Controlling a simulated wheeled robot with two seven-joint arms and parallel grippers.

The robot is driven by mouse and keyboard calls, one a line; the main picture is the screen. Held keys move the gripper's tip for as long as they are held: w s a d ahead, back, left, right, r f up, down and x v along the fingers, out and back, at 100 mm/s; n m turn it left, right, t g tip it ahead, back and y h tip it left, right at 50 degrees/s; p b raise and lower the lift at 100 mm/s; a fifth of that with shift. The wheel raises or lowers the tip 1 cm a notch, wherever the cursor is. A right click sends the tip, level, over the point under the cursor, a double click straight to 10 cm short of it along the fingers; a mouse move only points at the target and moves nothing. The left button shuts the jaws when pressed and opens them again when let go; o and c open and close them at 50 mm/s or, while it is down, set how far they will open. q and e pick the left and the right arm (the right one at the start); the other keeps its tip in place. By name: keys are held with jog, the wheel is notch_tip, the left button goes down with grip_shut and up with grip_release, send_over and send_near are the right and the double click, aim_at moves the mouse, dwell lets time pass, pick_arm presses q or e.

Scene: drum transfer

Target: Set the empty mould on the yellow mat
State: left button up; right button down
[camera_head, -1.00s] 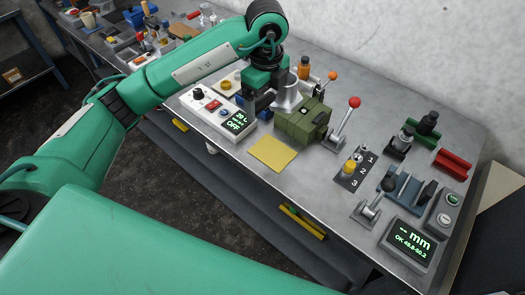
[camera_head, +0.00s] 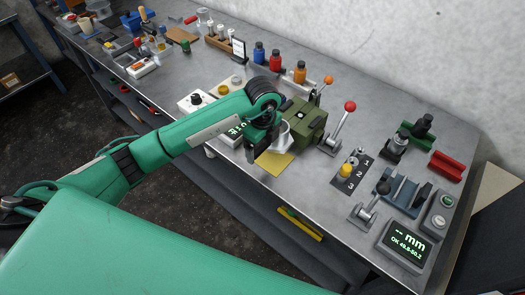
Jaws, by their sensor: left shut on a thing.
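The mould (camera_head: 284,138) is a pale grey, cup-like piece, partly hidden by my left gripper. My left gripper (camera_head: 264,141) is shut on it. The gripper and mould are over the back part of the yellow mat (camera_head: 273,165), in front of the olive-green box. The front part of the mat shows bare. I cannot tell whether the mould touches the mat. My right gripper is not in view.
The olive-green box (camera_head: 304,125) stands just behind and right of the mould. A red-knobbed lever (camera_head: 343,125) and a numbered switch panel (camera_head: 353,172) are to the right. A white control unit (camera_head: 195,102) is to the left. The bench's front edge is close to the mat.

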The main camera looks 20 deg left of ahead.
pick_arm(q)
notch_tip(320, 180, down, 3)
jog(key=shift+f+p, duration=0.2)
jog(key=shift+p, duration=0.15)
jog(key=shift+f, duration=0.15)
jog(key=shift+f, duration=0.2)
jog(key=o, duration=1.2)
jog(key=shift+r, duration=0.15)
